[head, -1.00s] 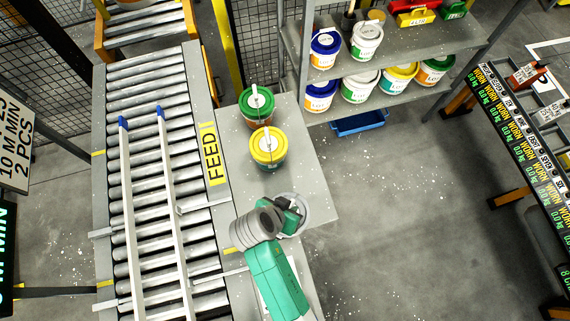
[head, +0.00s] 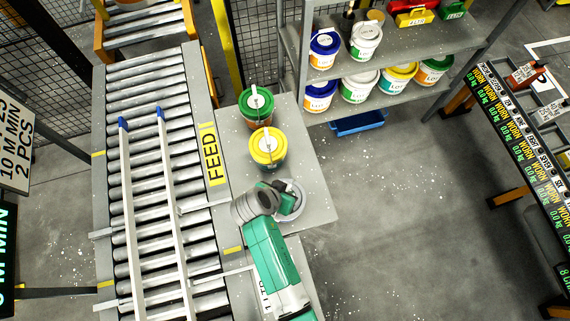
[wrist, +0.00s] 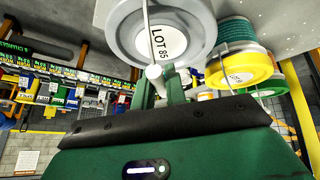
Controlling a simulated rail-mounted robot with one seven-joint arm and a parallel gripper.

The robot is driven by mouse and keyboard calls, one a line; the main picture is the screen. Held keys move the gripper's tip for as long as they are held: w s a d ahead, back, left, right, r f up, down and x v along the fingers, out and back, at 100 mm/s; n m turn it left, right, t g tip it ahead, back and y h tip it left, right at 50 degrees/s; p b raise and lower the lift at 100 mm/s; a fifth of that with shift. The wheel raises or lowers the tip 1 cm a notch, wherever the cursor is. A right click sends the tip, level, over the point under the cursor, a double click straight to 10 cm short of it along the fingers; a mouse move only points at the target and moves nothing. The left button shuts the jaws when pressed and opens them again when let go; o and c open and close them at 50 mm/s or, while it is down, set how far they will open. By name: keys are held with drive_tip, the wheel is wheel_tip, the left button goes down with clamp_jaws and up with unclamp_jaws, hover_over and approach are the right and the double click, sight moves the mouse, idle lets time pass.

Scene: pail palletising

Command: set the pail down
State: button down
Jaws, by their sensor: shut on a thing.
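My gripper (head: 279,194) is shut on the handle of a grey-lidded pail (head: 294,206). In the head view my gripper and wrist hide much of the pail, which is over the lower part of the grey table (head: 310,175). The wrist view shows its pale grey lid (wrist: 124,32) with a "LOT 85" label, just beyond my gripper (wrist: 160,85). I cannot tell whether the pail's base touches the table. A yellow-lidded pail (head: 267,148) stands close by, farther up the table, and a green-lidded pail (head: 257,106) stands beyond it.
The roller conveyor (head: 190,190) with its "FEED" mark runs along the table's left side. A shelf (head: 400,95) with several pails stands at the back. A blue bin (head: 358,123) sits below it. The table's right strip is bare.

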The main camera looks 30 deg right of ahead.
drive_tip(key=shift+f, duration=0.35)
drive_tip(key=c, duration=1.4)
unclamp_jaws()
drive_tip(key=shift+c, duration=0.2)
drive_tip(key=shift+r, duration=0.3)
drive_tip(key=v, duration=1.1)
drive_tip(key=shift+a+r, duration=0.2)
drive_tip(key=shift+a, duration=0.05)
drive_tip(key=shift+s, duration=0.15)
